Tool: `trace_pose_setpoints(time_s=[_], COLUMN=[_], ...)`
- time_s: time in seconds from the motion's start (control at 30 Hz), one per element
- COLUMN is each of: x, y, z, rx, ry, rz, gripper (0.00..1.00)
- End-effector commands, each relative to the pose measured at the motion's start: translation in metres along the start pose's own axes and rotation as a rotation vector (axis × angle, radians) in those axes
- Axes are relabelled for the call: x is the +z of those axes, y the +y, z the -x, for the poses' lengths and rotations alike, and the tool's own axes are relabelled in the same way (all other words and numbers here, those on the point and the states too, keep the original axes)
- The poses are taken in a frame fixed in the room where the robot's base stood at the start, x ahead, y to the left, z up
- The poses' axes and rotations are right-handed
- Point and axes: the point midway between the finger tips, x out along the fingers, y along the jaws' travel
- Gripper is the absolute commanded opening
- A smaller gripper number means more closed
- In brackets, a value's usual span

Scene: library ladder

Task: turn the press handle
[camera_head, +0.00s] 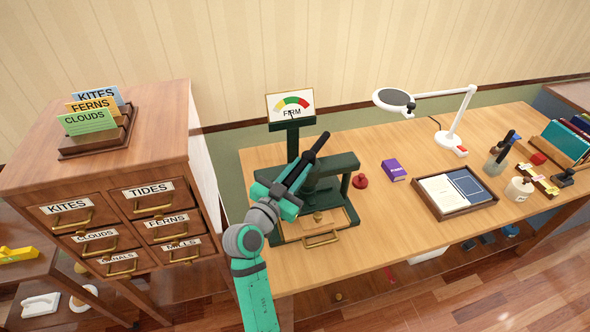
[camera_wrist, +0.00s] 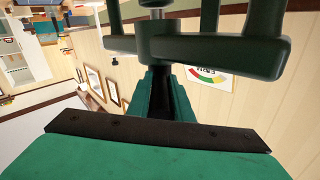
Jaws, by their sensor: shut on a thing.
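The dark green press (camera_head: 333,190) stands on the wooden desk, with its frame also filling the top of the wrist view (camera_wrist: 215,45). Its press handle (camera_head: 314,150) is a dark bar slanting up to the right past my gripper. My gripper (camera_head: 292,190) is shut on the handle in front of the press. In the wrist view my green fingers (camera_wrist: 165,97) point at the press; the exact contact is partly hidden. A gauge (camera_head: 290,105) reading "FIRM" with a green, yellow and red arc stands behind the press, and shows upside down in the wrist view (camera_wrist: 208,79).
A wooden card cabinet (camera_head: 130,160) stands close on the left. On the desk (camera_head: 395,240) to the right are a red knob-like object (camera_head: 360,181), a purple box (camera_head: 393,170), a book tray (camera_head: 455,213) and a white lamp (camera_head: 449,140). Desk front is mostly clear.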

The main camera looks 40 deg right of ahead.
Motion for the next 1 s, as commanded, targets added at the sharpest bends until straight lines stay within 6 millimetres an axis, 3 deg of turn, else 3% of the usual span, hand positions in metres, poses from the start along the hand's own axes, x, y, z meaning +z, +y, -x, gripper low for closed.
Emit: trace_pose_setpoints(time_s=[0.23,0.27,0.33,0.73,1.0], x=[0.0,0.0,0.0,0.0,0.001], y=[-0.001,-0.001,-0.001,-0.002,-0.002], z=[0.0,0.0,0.0,0.006,0.051], rx=[-0.002,-0.002,-0.002,-0.004,-0.007], ry=[-0.001,-0.001,-0.001,-0.001,-0.001], rz=[-0.001,-0.001,-0.001,0.0,0.001], gripper=[0.0,0.22,0.38,0.38,0.38])
